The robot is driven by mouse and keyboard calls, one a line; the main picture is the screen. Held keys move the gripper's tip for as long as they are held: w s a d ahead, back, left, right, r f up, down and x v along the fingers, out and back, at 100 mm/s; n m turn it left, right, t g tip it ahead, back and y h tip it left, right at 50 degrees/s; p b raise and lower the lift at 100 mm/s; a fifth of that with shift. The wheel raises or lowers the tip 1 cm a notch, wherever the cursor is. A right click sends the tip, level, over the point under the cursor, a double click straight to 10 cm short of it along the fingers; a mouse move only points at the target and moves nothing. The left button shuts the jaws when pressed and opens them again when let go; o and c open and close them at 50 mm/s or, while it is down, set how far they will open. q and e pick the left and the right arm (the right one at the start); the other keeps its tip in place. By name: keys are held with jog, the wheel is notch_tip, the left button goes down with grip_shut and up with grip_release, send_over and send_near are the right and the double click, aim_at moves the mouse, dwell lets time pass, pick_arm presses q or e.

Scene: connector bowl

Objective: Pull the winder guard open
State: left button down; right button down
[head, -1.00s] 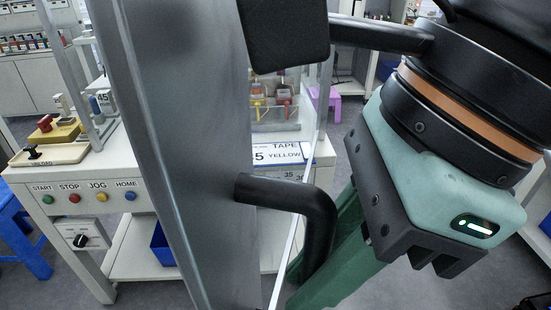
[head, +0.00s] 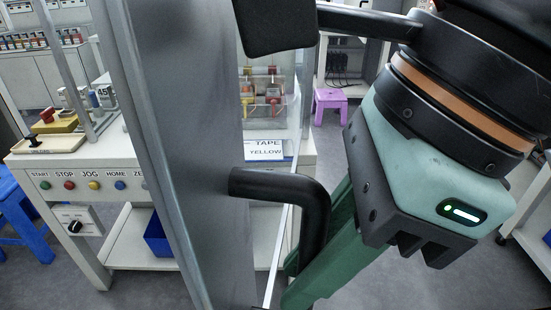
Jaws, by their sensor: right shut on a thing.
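The winder guard (head: 185,140) stands close in front of me as a tall grey metal frame with a clear panel edge beside it. A black bent handle (head: 270,186) sticks out from the frame to the right and turns downward. My right gripper (head: 310,280) comes in from the upper right, with a teal body and dark green fingers. Its fingers reach down to the handle's lower part and are shut on it; the exact contact is partly hidden behind the handle. My left gripper is not in view.
Left of the guard is the white machine bench (head: 70,165) with coloured START, STOP, JOG and HOME buttons and a black knob (head: 76,226). A blue stool (head: 22,215) stands at far left, a purple stool (head: 330,100) behind. Floor at lower right is clear.

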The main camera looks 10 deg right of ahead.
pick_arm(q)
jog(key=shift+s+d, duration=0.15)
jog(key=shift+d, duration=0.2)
pick_arm(e)
jog(key=shift+d+r, duration=0.1)
jog(key=shift+d, duration=0.25)
jog(key=shift+s, duration=0.1)
jog(key=c, duration=0.8)
grip_release()
jog(key=shift+d, duration=0.1)
pick_arm(q)
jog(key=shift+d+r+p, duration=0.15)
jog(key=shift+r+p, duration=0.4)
jog(key=shift+p, duration=0.15)
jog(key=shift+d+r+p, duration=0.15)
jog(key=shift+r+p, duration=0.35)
jog(key=shift+p, duration=0.15)
pick_arm(e)
jog(key=v, duration=1.2)
jog(key=shift+r, duration=0.15)
